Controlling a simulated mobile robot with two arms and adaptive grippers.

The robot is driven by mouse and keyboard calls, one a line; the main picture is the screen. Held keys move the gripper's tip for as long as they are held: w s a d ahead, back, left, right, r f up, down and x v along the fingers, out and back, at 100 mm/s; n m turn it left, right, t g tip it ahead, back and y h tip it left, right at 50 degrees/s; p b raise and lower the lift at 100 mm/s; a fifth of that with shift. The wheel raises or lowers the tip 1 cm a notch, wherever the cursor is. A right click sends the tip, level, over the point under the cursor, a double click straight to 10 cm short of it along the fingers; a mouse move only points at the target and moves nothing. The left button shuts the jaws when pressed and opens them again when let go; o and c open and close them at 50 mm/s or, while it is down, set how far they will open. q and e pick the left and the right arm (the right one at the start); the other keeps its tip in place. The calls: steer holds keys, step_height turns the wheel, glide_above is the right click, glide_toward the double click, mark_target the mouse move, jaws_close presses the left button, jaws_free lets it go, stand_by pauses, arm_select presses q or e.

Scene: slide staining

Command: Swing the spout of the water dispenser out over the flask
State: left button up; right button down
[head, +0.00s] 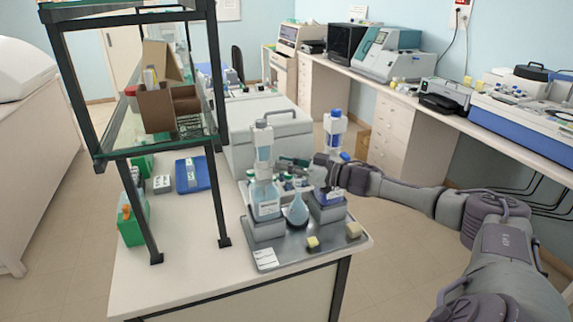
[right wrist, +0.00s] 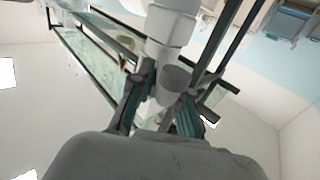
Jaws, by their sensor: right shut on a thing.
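The water dispenser (head: 264,145) stands on a clear bottle of pale blue liquid (head: 265,205) at the left of a grey tray. The flask (head: 297,212), round and holding pale blue liquid, stands on the tray right of that bottle. My right gripper (head: 290,161) reaches in from the right at the dispenser's head, above the flask. It is shut on the dispenser's spout, which its fingers mostly hide. In the right wrist view, the fingers (right wrist: 160,98) flank a grey part under the white dispenser body (right wrist: 170,25). My left gripper is not in view.
A second dispenser (head: 334,130) with a blue bottle stands at the tray's right, close behind my right gripper. The tray (head: 285,252) also bears yellowish blocks and a white label. A glass shelf (head: 110,150) on dark posts rises at left. The bench front left is clear.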

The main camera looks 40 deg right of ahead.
steer(key=c, duration=1.1)
jaws_free()
steer(key=shift+v, duration=5.95)
